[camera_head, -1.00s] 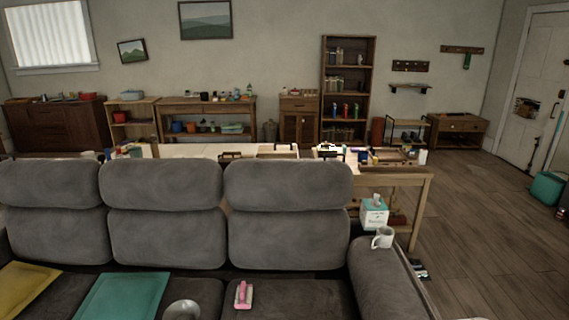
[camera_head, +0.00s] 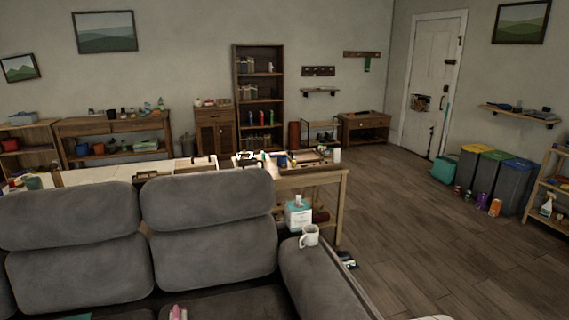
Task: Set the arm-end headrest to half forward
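The grey sofa (camera_head: 143,265) fills the lower left of the head view, its backrests facing me. The arm-end headrest (camera_head: 207,200) is the upper cushion next to the right armrest (camera_head: 322,283). It stands roughly upright above its lower back cushion (camera_head: 215,254). Another headrest (camera_head: 70,213) is to its left, at a similar tilt. The exact angle of the headrests is hard to tell. My gripper is not in view.
A white mug (camera_head: 310,236) and a tissue box (camera_head: 298,214) are at the armrest's back end. A cluttered wooden table (camera_head: 335,175) stands behind the sofa. A pink object (camera_head: 178,313) lies on the seat. Wooden floor (camera_head: 410,240) is open to the right, before several bins (camera_head: 484,178).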

